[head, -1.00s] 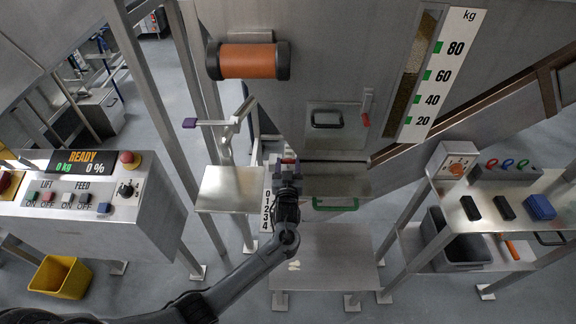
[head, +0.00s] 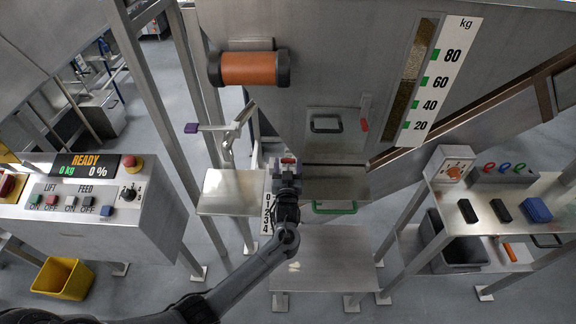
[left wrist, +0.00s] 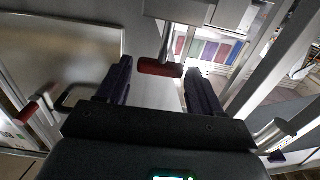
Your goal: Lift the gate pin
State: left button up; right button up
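A bar with a red grip (head: 288,160), which looks like the gate pin, shows at my left gripper in the head view. In the left wrist view the red grip (left wrist: 160,67) hangs on a metal rod between the fingertips. My left gripper (head: 288,168) is open around it (left wrist: 159,75), with a gap visible on each side. The numbered scale plate (head: 267,212) is partly hidden behind the gripper. My right gripper is not in view.
A hatch with a black handle (head: 326,124) and a red-tipped lever (head: 364,125) are at the upper right of the gripper. A steel shelf (head: 232,190) lies close on its left. A green handle (head: 334,207) is at the lower right. A control panel (head: 75,215) stands at far left.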

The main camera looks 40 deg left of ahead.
pick_arm(q)
jog(key=shift+o, duration=1)
jog(key=shift+s, duration=0.1)
jog(key=p+v, duration=0.1)
jog(key=v, duration=0.9)
jog(key=shift+s+d, duration=0.25)
jog(key=shift+d, duration=0.05)
